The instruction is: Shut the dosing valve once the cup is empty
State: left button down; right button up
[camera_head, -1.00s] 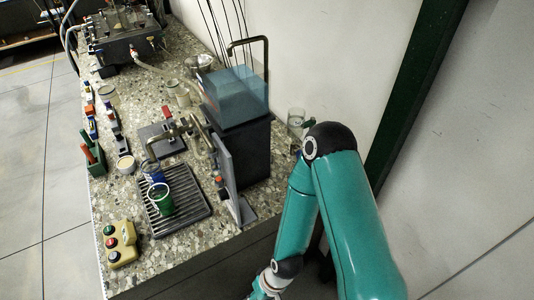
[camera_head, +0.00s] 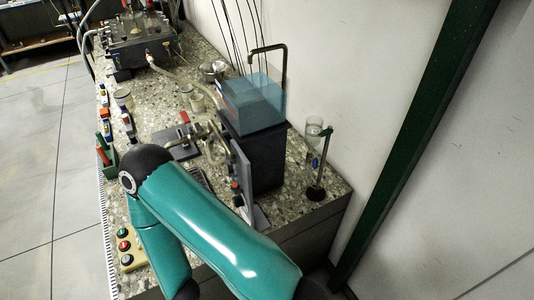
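A clear glass cup (camera_head: 314,128) is held on a thin dark stand (camera_head: 316,192) at the right back corner of the counter. A small blue part (camera_head: 314,162), perhaps the dosing valve, sits below the cup on this stand. The cup looks clear, but it is too small to tell whether liquid is in it. How the valve is set cannot be made out. One of my teal arms crosses the lower middle, with its elbow over the front of the counter. Neither gripper is in view.
A tank of bluish water (camera_head: 252,103) stands on a black block (camera_head: 255,160) left of the cup. A grey upright panel (camera_head: 242,175) stands before it. A button box (camera_head: 126,247) is at the front left. My arm hides most of the drip grate.

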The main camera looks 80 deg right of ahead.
aim_at(315, 162)
jog(key=u, duration=0.45)
jog(key=k, duration=0.45)
jog(key=z, duration=1.65)
jog(key=k, duration=0.3)
jog(key=i, duration=0.5)
jog(key=u, duration=0.2)
jog(key=k, duration=0.5)
jog(key=z, duration=0.1)
